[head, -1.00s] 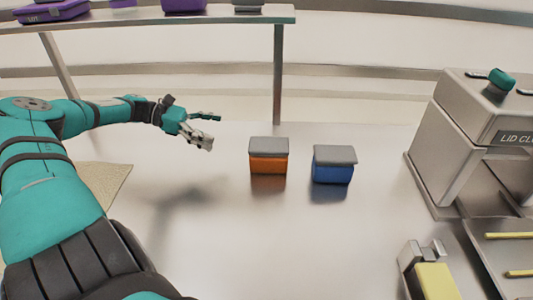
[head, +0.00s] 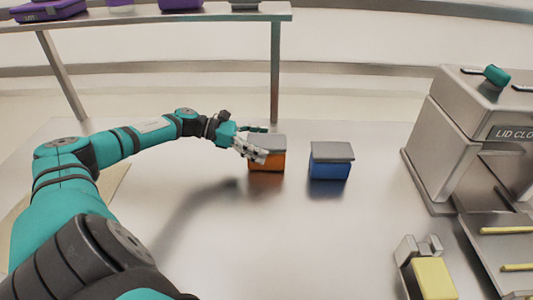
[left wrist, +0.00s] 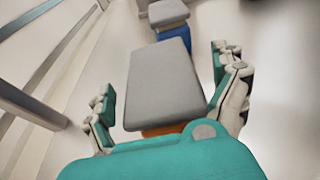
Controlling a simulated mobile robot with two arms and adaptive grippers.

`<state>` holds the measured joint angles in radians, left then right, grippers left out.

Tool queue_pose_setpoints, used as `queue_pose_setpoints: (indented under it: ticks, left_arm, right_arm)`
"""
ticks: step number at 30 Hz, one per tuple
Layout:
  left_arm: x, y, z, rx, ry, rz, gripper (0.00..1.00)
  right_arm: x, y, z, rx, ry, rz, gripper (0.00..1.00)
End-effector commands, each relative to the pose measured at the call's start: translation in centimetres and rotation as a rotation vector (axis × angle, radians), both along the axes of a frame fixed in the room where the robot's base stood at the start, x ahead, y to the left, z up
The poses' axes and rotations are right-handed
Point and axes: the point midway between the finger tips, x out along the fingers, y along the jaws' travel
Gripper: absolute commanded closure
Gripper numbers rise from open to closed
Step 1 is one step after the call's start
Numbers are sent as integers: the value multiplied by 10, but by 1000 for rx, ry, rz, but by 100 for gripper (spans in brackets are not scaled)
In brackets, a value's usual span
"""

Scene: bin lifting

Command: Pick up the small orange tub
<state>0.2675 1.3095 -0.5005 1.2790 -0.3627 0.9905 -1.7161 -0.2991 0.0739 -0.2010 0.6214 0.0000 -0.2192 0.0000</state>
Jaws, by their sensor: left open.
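The small orange tub (head: 267,163) with a grey lid stands upright on the metal table. My left gripper (head: 259,143) is open at the tub's left side, with its fingers reaching the lid's left part in the head view. In the left wrist view the grey lid (left wrist: 161,83) lies between the two spread fingers, with a strip of the orange body (left wrist: 163,130) showing below it. The fingers look apart from the tub on both sides there, though contact cannot be told for certain. My right gripper is not in view.
A blue tub (head: 329,169) with a grey lid stands just right of the orange one. A lid-closing machine (head: 455,135) is at the right, a yellow-topped block (head: 434,279) at the front right. A shelf (head: 200,16) with purple containers spans the back left.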

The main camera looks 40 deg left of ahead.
Motion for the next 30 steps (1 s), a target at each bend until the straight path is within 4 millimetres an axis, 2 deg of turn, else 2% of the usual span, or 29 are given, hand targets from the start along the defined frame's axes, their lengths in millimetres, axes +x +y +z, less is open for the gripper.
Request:
queue_pose_setpoints:
  ticks: [9,27,30]
  left_arm:
    - [4,-4,-2,2,0,1,5]
    - [3,-4,-2,1,1,0,84]
    - [4,-4,-1,0,-2,1,86]
  right_arm:
    - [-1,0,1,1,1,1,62]
    - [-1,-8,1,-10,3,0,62]
    - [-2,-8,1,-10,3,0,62]
